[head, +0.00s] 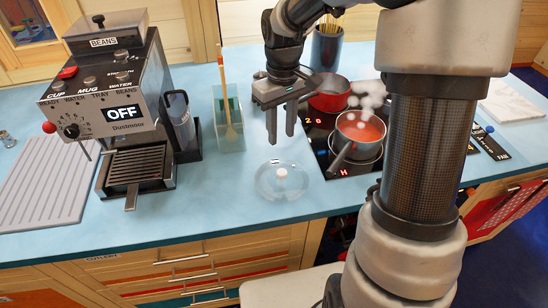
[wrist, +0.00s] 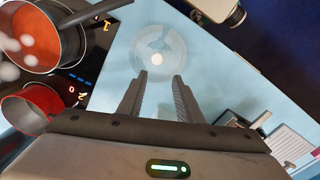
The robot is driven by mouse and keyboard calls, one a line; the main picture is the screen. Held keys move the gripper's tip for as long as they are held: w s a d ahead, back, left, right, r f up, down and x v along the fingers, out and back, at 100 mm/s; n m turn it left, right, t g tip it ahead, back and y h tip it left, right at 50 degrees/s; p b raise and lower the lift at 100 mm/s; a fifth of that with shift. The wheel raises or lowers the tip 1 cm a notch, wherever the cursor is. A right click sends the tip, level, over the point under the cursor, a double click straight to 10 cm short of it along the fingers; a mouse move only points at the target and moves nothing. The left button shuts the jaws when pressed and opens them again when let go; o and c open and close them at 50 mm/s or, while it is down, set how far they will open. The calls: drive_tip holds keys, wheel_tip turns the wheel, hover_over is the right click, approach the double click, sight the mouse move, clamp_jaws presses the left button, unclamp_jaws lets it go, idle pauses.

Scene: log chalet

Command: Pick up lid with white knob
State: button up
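The lid (head: 269,186) is a clear glass disc with a white knob (head: 281,174) at its centre. It lies on the blue counter, left of the hob. It also shows in the wrist view as a faint round disc (wrist: 145,42) with the white knob (wrist: 157,59), just beyond my fingertips. My gripper (head: 281,140) points down above the counter, behind and above the lid in the head view. Its two fingers are apart with nothing between them, and they show in the wrist view (wrist: 160,76) too.
The black hob holds a red pot (head: 329,93) and a steaming saucepan of red liquid (head: 360,128), its handle reaching toward the lid. A coffee machine (head: 127,113) and a glass container (head: 229,133) with wooden utensils stand left. The counter around the lid is clear.

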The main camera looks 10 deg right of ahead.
hover_over(282, 172)
drive_tip(key=f, duration=1)
drive_tip(key=shift+s+a+f, duration=0.1)
drive_tip(key=shift+s+a, duration=0.1)
drive_tip(key=shift+s, duration=0.1)
drive_tip(key=shift+w+d+f, duration=0.1)
drive_tip(key=shift+w+f, duration=0.05)
drive_tip(key=shift+f, duration=1.4)
drive_tip(key=shift+w+d+f, duration=0.1)
drive_tip(key=shift+w+f, duration=0.05)
drive_tip(key=shift+f, duration=1.35)
drive_tip(key=c, duration=0.7)
clamp_jaws()
drive_tip(key=shift+r, duration=0.1)
